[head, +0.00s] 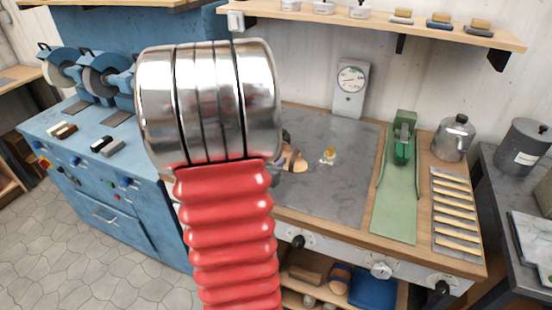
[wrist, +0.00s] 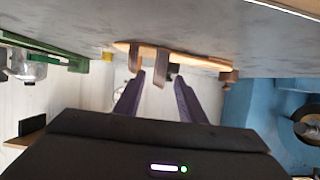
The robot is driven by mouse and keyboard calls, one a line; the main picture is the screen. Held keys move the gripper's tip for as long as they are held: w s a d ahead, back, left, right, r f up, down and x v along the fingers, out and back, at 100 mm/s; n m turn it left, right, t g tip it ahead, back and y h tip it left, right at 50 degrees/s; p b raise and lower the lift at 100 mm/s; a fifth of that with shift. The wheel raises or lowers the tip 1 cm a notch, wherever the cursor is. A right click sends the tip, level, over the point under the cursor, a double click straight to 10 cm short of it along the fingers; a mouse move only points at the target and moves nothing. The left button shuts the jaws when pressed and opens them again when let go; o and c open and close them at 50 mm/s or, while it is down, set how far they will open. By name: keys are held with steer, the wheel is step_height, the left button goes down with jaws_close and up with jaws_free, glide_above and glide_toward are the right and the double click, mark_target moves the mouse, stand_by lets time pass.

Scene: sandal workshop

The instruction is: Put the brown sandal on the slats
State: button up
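The brown sandal (head: 293,159), with a tan sole and brown straps, lies on the grey worktop, partly hidden behind my arm in the head view. In the wrist view, which looks upside down, the sandal (wrist: 205,60) is seen edge-on with its straps toward my gripper. My gripper (wrist: 159,76) has its two dark fingers apart and nothing held between them. The fingertips point at the straps and are close to them; I cannot tell whether they touch. The slats (head: 456,211) are pale parallel strips at the worktop's right end, bare.
A green tool (head: 397,200) on a long base stands between the grey worktop (head: 335,190) and the slats. A dial gauge (head: 350,85) and metal pot (head: 453,138) stand behind. Blue grinders (head: 100,75) are left.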

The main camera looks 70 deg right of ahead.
steer(key=shift+v, duration=1.6)
steer(key=shift+w, duration=0.1)
